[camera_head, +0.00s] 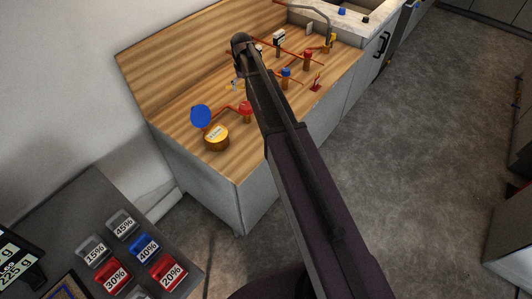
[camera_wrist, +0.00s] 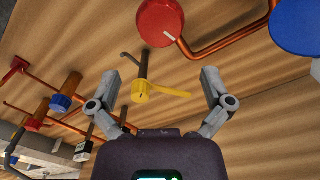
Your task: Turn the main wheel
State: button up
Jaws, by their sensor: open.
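In the wrist view my gripper (camera_wrist: 158,76) is open, with its two grey fingers spread wide and nothing held between them. A yellow valve handle (camera_wrist: 143,91) on a dark stem shows in the gap between the fingers, nearer the left one. I cannot tell whether it touches them. A round red wheel (camera_wrist: 160,22) and a larger blue disc (camera_wrist: 297,25) lie beyond the fingertips. In the head view the blue disc (camera_head: 201,115) and red wheel (camera_head: 246,107) are on the wooden counter, and my arm hides the gripper. Which one is the main wheel is unclear.
Copper pipes (camera_wrist: 222,45) run along the wooden board. A round labelled brass piece (camera_head: 216,138) stands at the counter's near end. More blue and red valves (camera_head: 286,73) lie right of my arm. Labelled red, blue and grey blocks (camera_head: 145,247) sit lower left. The floor (camera_head: 440,130) is clear.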

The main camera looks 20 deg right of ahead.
jog(key=shift+r+p, duration=1.7)
jog(key=shift+r, duration=0.3)
jog(key=s+f+b, duration=0.4)
jog(key=s, duration=0.5)
jog(key=s+f+b, duration=0.4)
jog(key=s, duration=0.6)
jog(key=s+f+b, duration=0.4)
jog(key=s, duration=0.6)
jog(key=shift+s+m, duration=0.2)
jog(key=shift+m, duration=0.1)
jog(key=shift+f, duration=0.1)
dwell(1.0)
